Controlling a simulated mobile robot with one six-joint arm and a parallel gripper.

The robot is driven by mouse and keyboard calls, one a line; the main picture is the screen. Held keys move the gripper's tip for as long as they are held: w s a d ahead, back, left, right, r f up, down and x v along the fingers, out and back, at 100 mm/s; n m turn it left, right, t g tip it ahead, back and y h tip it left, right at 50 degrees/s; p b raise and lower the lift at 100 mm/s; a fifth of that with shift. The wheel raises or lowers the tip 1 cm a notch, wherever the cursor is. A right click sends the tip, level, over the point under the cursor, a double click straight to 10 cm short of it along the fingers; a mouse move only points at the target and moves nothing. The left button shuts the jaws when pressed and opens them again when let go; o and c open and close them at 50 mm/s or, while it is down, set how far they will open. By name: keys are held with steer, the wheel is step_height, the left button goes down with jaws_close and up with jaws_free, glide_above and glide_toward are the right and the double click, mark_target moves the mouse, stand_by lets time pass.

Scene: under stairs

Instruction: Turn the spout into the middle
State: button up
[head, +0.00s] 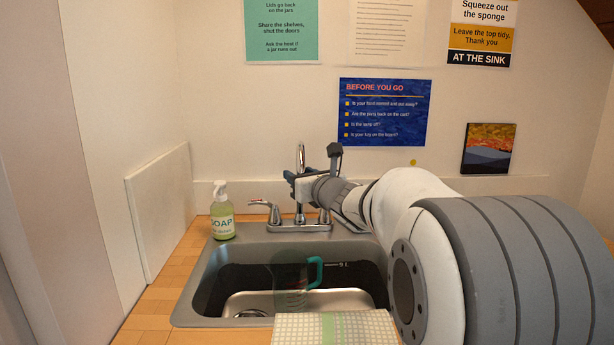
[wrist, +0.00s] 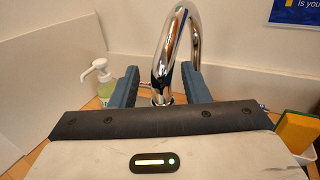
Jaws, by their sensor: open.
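The chrome spout (wrist: 176,50) rises and arches over in the wrist view, between the two blue-grey fingers of my gripper (wrist: 160,88). The fingers are open, one on each side of the spout's base. I cannot tell whether either finger touches it. In the head view the top of the spout (head: 301,160) shows behind the sink, and my gripper (head: 291,181) is at its upright part. My arm comes in from the right and hides part of the tap. A tap handle (head: 262,203) shows at the left of the tap's base.
The steel sink (head: 196,287) holds a clear jug with a teal handle (head: 316,272). A soap bottle (head: 222,212) stands at the back left corner. A checked cloth (head: 335,330) lies over the front edge. A yellow and green sponge (wrist: 296,130) is at the right in the wrist view.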

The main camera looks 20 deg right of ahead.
steer(key=s+d, duration=0.1)
steer(key=s, duration=0.6)
steer(key=shift+s+d, duration=0.2)
steer(key=shift+s, duration=0.1)
steer(key=s+a+f+n+g+y+p, duration=0.25)
steer(key=s+a+n+g+p, duration=0.2)
steer(key=s+a+n, duration=0.4)
steer(key=s+a+f+n+g+y+p, duration=0.1)
steer(key=s+a+f+n+g+p, duration=0.35)
steer(key=n, duration=0.65)
steer(key=s+d+f+n+g+h+p, duration=0.2)
steer(key=s+n+g+h, duration=0.1)
steer(key=s+n, duration=0.4)
steer(key=s+d+f+n+g+h+p, duration=0.2)
steer(key=s+d+n+g+h, duration=0.1)
steer(key=s+n, duration=0.4)
steer(key=shift+s+h, duration=0.15)
steer(key=shift+h, duration=0.3)
